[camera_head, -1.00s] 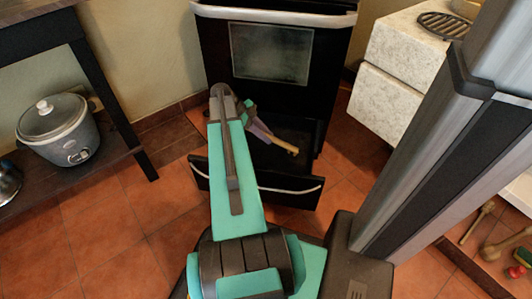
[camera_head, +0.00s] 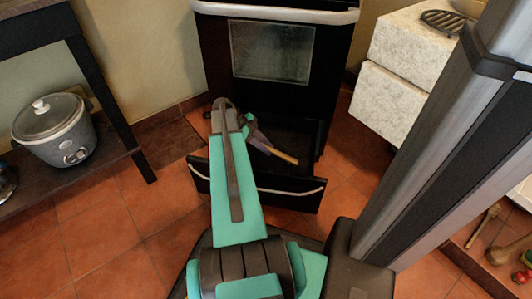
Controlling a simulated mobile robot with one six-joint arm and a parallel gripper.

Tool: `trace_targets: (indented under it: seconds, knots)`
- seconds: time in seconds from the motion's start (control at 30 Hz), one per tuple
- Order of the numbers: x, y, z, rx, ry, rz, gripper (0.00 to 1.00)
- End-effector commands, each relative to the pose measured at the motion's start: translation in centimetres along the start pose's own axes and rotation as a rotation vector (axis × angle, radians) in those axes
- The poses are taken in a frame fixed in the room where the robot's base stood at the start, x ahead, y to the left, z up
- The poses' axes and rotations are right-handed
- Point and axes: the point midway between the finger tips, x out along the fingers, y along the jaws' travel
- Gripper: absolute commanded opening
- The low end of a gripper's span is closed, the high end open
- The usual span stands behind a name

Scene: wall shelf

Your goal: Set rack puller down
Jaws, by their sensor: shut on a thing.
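The rack puller (camera_head: 284,155) is a light wooden stick that slants down to the right from my gripper. My gripper (camera_head: 262,143) is small in the view and partly hidden behind my arm. It is shut on the rack puller, over the open drawer (camera_head: 290,192) at the bottom of the oven. I cannot tell whether the stick touches the drawer floor. The stick's held end is hidden by the gripper.
The black oven (camera_head: 272,52) stands behind the drawer. A dark side table with a slow cooker (camera_head: 54,135) is at the left. A pale stone counter (camera_head: 398,75) is at the right. Tiled floor is free left of the drawer.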

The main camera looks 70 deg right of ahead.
Motion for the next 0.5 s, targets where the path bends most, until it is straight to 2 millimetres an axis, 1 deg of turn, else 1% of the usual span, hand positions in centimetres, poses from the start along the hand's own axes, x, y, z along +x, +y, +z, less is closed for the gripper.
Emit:
trace_targets:
  seconds: [0.03, 0.2, 0.5]
  knots:
    - [0.8, 0.0, 0.8, -0.001, 0.000, 0.000, 0.00]
    - [1.9, 0.0, 1.7, 0.000, 0.000, 0.000, 0.00]
    - [1.9, 0.0, 1.7, 0.000, 0.000, 0.000, 0.00]
